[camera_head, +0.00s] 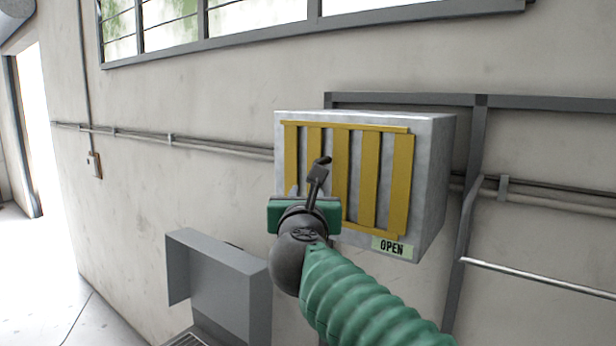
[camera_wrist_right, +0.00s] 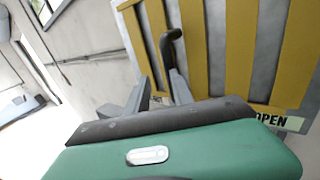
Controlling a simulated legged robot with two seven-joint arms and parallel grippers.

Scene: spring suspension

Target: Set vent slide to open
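The vent is a pale grey metal box (camera_head: 432,185) on the wall, with a yellow slatted slide (camera_head: 369,180) across its front. Grey gaps show between the slats. A dark bent handle (camera_head: 322,162) sticks out from the slide's left half; it also shows in the right wrist view (camera_wrist_right: 170,42). A green "OPEN" label (camera_head: 392,248) is at the box's lower right. My right gripper (camera_head: 306,183) is at the slide's lower left, just below the handle. In the wrist view its grey fingers (camera_wrist_right: 158,76) are apart, with the handle's lower end close to the right finger; contact is unclear.
A grey open-sided metal box (camera_head: 230,290) stands below and left of the vent. Pipes (camera_head: 220,145) run along the wall, and a grey frame (camera_head: 475,150) stands behind and right of the vent. Open floor (camera_head: 40,270) and a bright doorway are at left.

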